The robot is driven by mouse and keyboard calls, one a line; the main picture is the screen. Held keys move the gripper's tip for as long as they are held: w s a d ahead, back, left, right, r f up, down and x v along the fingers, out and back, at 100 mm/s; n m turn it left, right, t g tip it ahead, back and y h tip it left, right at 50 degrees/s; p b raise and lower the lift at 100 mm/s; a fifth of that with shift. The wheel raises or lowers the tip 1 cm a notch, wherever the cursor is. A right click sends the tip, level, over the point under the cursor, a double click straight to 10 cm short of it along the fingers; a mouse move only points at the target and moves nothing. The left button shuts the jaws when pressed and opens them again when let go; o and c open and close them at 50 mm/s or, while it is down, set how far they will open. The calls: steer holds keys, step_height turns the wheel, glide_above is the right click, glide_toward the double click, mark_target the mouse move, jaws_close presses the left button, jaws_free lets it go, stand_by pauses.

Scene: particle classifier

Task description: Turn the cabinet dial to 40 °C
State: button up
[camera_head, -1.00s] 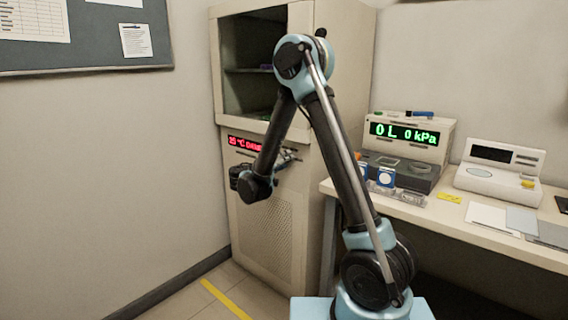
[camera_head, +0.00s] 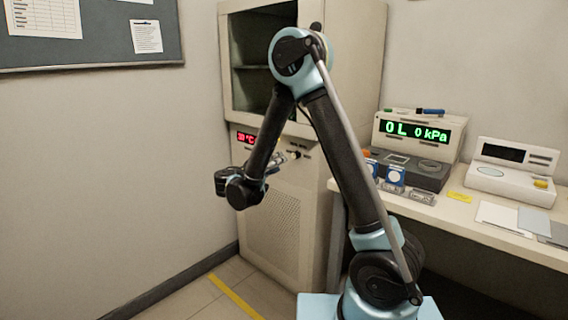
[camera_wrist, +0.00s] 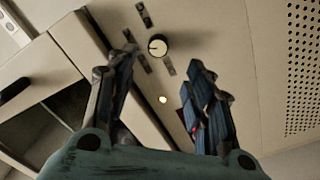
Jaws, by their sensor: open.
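The beige cabinet (camera_head: 318,225) stands in the corner with a red display (camera_head: 246,138) on its front, partly covered by my arm. The display seems to read in the thirties of °C; the last digit is unclear. The dial, a round black knob with a pale face (camera_wrist: 158,45), shows in the wrist view between and beyond my fingertips. In the head view the dial (camera_head: 296,155) is small, at the end of my gripper (camera_head: 277,160). My gripper, also in the wrist view (camera_wrist: 162,60), is open and empty; its fingers appear apart from the dial.
A small lit yellowish spot (camera_wrist: 163,99) and dark labels surround the dial. The cabinet's upper compartment (camera_head: 250,85) is at the upper left of my arm. A desk (camera_head: 470,215) with instruments stands to the right. The floor left of the cabinet is clear.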

steer(key=shift+v, duration=1.05)
steer(key=shift+w, duration=0.1)
steer(key=d+r+g, duration=0.2)
steer(key=d+g, duration=0.2)
steer(key=d, duration=1)
steer(key=s+d+f+g+y, duration=0.1)
steer(key=s+d+g+y, duration=0.35)
steer(key=d, duration=0.85)
steer(key=s+d+f+m+g+y, duration=0.1)
steer(key=s+d+f, duration=0.15)
steer(key=s, duration=0.45)
steer(key=s+d+f+g+y, duration=0.15)
steer(key=s+d, duration=0.25)
steer(key=s, duration=0.4)
steer(key=s+a+f+m+g+y, duration=0.1)
steer(key=s+f+y, duration=0.3)
steer(key=s, duration=0.8)
steer(key=shift+a+f, duration=0.5)
steer(key=shift+f, duration=0.45)
steer(key=shift+s, duration=0.1)
